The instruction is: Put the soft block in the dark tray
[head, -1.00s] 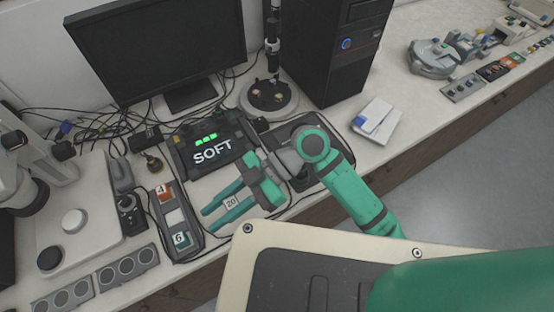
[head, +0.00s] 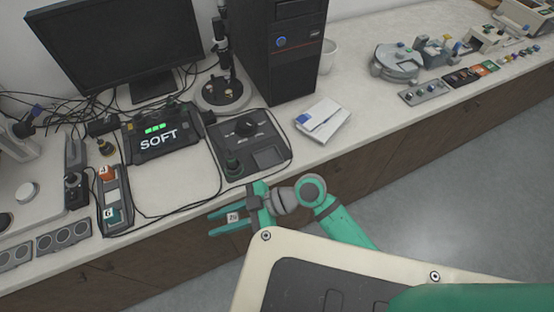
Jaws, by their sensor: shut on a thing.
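My gripper (head: 213,224) is in the lower middle of the head view, its green fingers pointing left. It is shut on a small white block marked 20 (head: 232,217), which shows between the fingers. It is held in front of the bench's front edge, over the drawer fronts in the picture. A narrow dark grey tray (head: 122,213) lies on the bench to the left. It holds an orange block marked 4 (head: 107,174) at its far end and a teal block marked 6 (head: 111,214) at its near end. A pale patch shows between them.
A dark device with a lit SOFT sign (head: 158,139) stands behind the tray. A dark control box with a knob (head: 250,145) is to its right. Cables loop over the bench between tray and gripper. A white box (head: 323,120) lies farther right.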

